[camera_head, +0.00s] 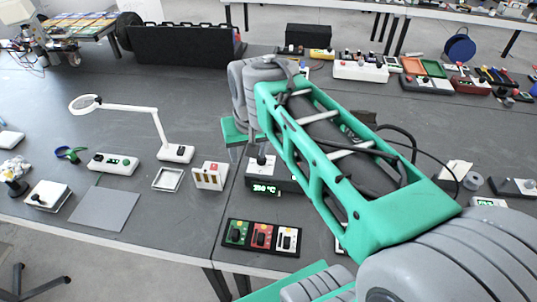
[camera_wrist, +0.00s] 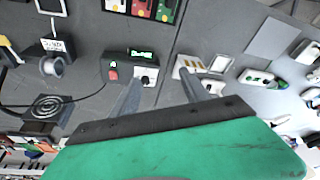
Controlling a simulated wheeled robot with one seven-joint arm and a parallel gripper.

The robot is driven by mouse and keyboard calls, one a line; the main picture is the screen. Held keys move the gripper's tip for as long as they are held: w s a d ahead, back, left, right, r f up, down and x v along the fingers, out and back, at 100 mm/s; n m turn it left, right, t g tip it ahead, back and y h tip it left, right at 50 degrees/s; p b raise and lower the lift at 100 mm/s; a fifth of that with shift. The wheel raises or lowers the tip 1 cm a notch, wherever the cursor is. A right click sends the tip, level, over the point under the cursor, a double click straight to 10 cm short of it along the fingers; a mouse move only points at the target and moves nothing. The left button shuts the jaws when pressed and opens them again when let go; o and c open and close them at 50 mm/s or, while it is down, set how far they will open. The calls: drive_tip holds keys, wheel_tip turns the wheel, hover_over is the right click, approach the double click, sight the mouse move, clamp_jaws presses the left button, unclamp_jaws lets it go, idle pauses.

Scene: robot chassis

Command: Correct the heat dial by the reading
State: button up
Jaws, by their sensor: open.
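A black control box (camera_head: 275,186) stands on the dark table, with a green lit display (camera_head: 267,189) that seems to read about 350 °C, though the digits are small. Its heat dial (camera_head: 262,161) is a black knob on a white plate. In the wrist view the box (camera_wrist: 118,62) also shows a red switch (camera_wrist: 113,72), and the dial (camera_wrist: 147,77) lies between my fingers in the picture, nearer the left one. My gripper (camera_wrist: 158,76) is open and empty, with no visible contact with the knob. Its fingertips are not clear in the head view.
A spiral-topped hot plate (camera_wrist: 48,108) and a dark cable lie left of the box in the wrist view. A white switch block (camera_head: 210,176) is close beside the box. A panel of coloured switches (camera_head: 262,237) sits at the front edge.

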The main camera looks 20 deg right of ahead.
drive_tip(key=w+d+f+m+g+b, duration=0.1)
drive_tip(key=w+d+f+b, duration=0.1)
drive_tip(key=w+f, duration=0.3)
drive_tip(key=w+d+f+m+g+b, duration=0.1)
drive_tip(key=w+d+f+m+b, duration=0.1)
drive_tip(key=w+d+f, duration=0.3)
drive_tip(key=w+d+f+m+g+b, duration=0.1)
drive_tip(key=w+d+f+m+b, duration=0.1)
drive_tip(key=w+f, duration=0.3)
drive_tip(key=shift+w+d+f, duration=0.15)
drive_tip(key=shift+w+d, duration=0.7)
drive_tip(key=shift+w, duration=0.25)
wheel_tip(320, 180, down, 8)
drive_tip(key=shift+a+r+p, duration=0.1)
drive_tip(key=shift+r+p, duration=0.15)
drive_tip(key=shift+p, duration=0.05)
clamp_jaws()
